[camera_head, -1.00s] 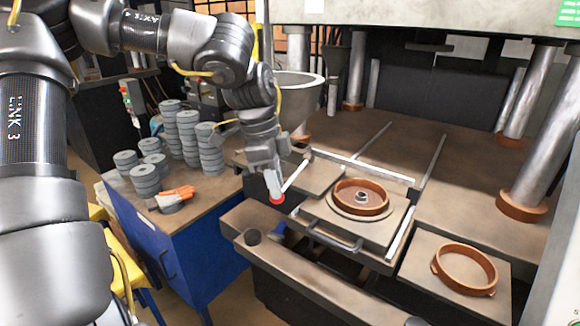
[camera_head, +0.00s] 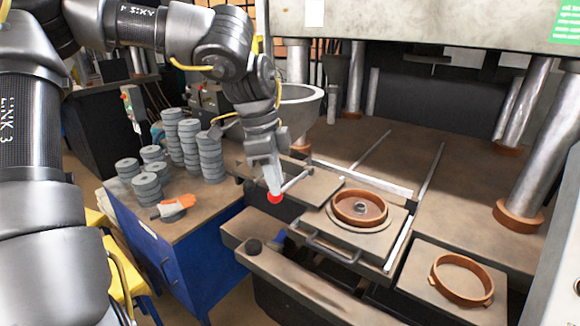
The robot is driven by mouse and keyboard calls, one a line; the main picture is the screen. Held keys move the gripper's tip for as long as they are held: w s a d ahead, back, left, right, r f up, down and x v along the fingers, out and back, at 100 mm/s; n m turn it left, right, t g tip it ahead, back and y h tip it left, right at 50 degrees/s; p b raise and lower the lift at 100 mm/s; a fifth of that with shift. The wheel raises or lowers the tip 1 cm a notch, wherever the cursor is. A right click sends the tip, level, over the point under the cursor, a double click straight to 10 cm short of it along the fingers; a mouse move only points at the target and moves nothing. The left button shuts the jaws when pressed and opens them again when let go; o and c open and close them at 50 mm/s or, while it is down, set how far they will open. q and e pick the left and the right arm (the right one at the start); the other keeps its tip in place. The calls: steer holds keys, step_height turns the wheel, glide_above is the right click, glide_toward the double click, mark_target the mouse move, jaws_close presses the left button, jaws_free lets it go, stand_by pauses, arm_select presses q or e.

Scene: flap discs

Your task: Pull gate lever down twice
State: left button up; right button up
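The gate lever is a thin pale bar (camera_head: 296,182) with a red knob (camera_head: 275,197) at its near end, left of the press plate. My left gripper (camera_head: 270,183) points down at the knob, with its pale fingers directly above or against it. The fingers overlap in this view, so I cannot tell whether they grip the knob or only touch it. My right gripper is not in view.
A round brown mould (camera_head: 360,207) sits right of the lever, and a brown ring (camera_head: 462,278) lies farther right. Stacks of grey discs (camera_head: 210,157) and an orange-handled tool (camera_head: 176,206) are on the blue cabinet (camera_head: 196,262). Steel columns (camera_head: 548,150) stand at right.

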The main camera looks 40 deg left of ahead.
arm_select(q)
steer(key=shift+r+p, duration=1.4)
steer(key=shift+r, duration=1.25)
steer(key=shift+f, duration=0.15)
